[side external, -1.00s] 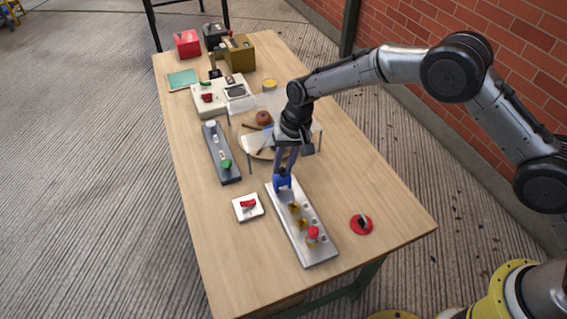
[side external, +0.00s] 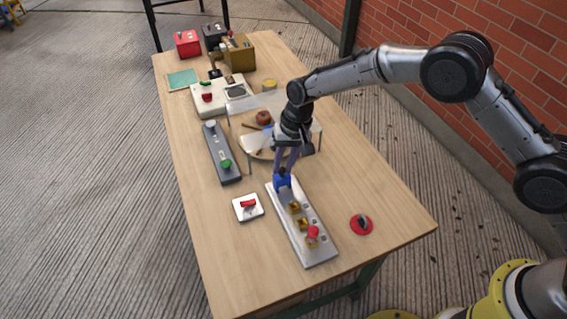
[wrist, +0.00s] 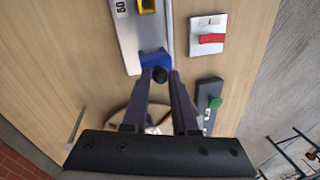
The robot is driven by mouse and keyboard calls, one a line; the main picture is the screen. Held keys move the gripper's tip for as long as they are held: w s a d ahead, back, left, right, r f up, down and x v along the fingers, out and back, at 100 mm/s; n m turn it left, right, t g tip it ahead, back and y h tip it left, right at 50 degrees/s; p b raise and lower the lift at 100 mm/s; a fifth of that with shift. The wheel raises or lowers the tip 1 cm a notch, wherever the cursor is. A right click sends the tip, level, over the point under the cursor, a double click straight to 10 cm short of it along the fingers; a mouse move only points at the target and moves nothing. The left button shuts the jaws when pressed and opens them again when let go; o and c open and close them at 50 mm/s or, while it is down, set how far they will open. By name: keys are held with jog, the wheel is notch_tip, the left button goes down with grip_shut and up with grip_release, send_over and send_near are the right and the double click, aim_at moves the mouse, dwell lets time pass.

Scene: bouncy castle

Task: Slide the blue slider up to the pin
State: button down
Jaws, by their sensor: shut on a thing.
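The blue slider (side external: 282,184) sits at the far end of a silver rail plate (side external: 287,223). It also shows in the wrist view (wrist: 154,58), with a dark round knob (wrist: 160,75) on it. My gripper (side external: 283,172) reaches down from above and is shut on the slider's knob, with a finger on each side. Toward the near end, the plate carries yellow blocks (side external: 302,224) and a red-topped post (side external: 313,234). I cannot tell for sure which part is the pin. In the wrist view the plate's near end is out of frame.
A white switch plate with a red rocker (side external: 248,206) lies left of the rail. A dark rail with a green knob (side external: 226,164) lies beyond it. A red disc (side external: 361,224) lies to the right. A clear cover over a round board (side external: 247,145) stands behind my gripper.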

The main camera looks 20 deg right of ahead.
jog(key=s, duration=1.5)
jog(key=shift+s, duration=0.2)
jog(key=c, duration=0.7)
grip_release()
notch_tip(320, 180, up, 14)
jog(key=d, duration=0.2)
jog(key=shift+s+d+f, duration=0.2)
jog(key=shift+s+d, duration=0.05)
jog(key=shift+d, duration=0.1)
jog(key=shift+w+d, duration=0.1)
